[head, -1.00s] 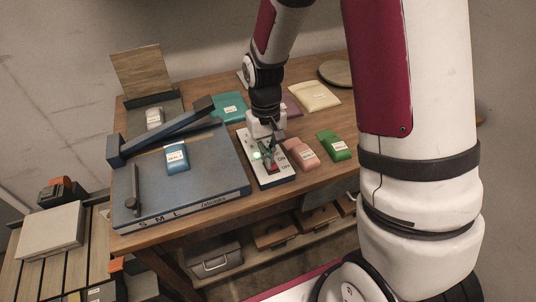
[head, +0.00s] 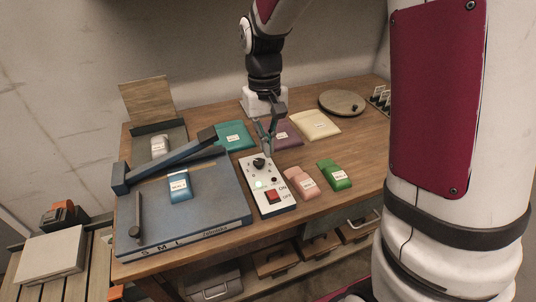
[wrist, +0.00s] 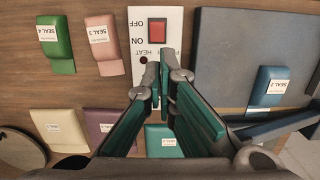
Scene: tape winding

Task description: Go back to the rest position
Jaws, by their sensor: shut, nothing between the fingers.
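My gripper (head: 267,145) is shut and empty, above the far end of the white switch panel in the head view. In the wrist view my gripper (wrist: 160,75) points down over the panel (wrist: 138,50), and its fingers hide part of it. The panel (head: 258,205) has a black knob (head: 260,163), a lit green spot and a red ON/OFF switch (head: 273,196), which also shows in the wrist view (wrist: 157,32). My fingers look apart from the panel.
A blue sealing board (head: 215,220) with a raised arm (head: 170,160) lies left of the panel. Pink (head: 300,180) and green (head: 333,175) packets lie to its right. Teal (head: 234,136), purple (head: 287,133) and cream (head: 315,125) packets lie behind. A round wooden disc (head: 342,101) is at the back right.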

